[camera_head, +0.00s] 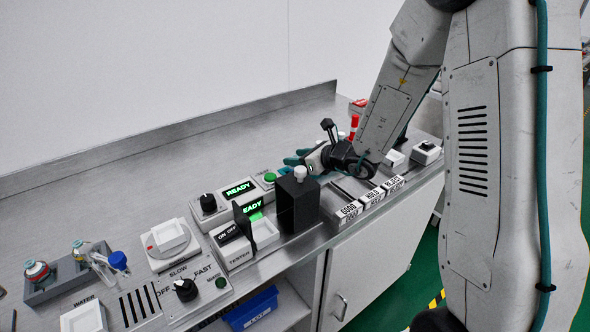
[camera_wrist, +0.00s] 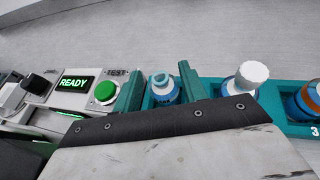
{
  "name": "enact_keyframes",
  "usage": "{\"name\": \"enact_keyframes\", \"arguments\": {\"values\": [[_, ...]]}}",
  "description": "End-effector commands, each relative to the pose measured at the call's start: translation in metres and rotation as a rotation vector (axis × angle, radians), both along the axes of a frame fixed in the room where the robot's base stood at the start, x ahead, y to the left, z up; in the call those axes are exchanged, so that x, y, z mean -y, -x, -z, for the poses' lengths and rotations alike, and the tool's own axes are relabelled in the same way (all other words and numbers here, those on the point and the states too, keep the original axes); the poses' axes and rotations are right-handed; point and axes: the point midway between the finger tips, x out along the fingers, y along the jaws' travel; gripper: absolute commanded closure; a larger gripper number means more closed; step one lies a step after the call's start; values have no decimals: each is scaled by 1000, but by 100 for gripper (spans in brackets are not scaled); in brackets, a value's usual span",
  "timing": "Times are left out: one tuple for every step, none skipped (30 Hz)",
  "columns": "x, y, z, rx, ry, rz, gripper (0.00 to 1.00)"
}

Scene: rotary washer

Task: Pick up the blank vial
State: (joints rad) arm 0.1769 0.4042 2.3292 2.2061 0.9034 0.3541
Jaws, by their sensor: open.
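My gripper (camera_wrist: 160,78) is open in the wrist view, with one teal finger on each side of a vial (camera_wrist: 163,92). That vial has a blue-and-white body and a teal ring-shaped top. It stands in a teal rack (camera_wrist: 207,92). A white-capped vial (camera_wrist: 243,82) stands to its right, and another vial with an orange and blue body (camera_wrist: 308,98) is at the right edge. I cannot tell from the labels which vial is blank. In the head view, my gripper (camera_head: 306,160) is over the bench by the teal rack, and the vials there are mostly hidden.
A panel with a READY display (camera_wrist: 73,82) and a green button (camera_wrist: 105,92) is left of the rack. A black block (camera_head: 297,203) stands in front of my gripper. Labelled bins (camera_head: 372,195) are to the right. A grey holder (camera_head: 68,273) with vials is far left.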

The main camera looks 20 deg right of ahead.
Motion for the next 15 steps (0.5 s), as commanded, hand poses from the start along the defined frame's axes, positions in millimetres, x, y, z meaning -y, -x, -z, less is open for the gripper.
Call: {"name": "enact_keyframes", "arguments": {"values": [[0,-1,0,0,0,0,58],[0,0,0,0,0,1,58],[0,0,0,0,0,1,58],[0,0,0,0,0,1,58],[0,0,0,0,0,1,58],[0,0,0,0,0,1,69],[0,0,0,0,0,1,77],[0,0,0,0,0,0,86],[0,0,0,1,1,1,97],[0,0,0,1,1,0,100],[0,0,0,1,1,0,100],[0,0,0,1,1,0,100],[0,0,0,1,0,0,100],[0,0,0,1,0,0,100],[0,0,0,1,0,0,100]]}}
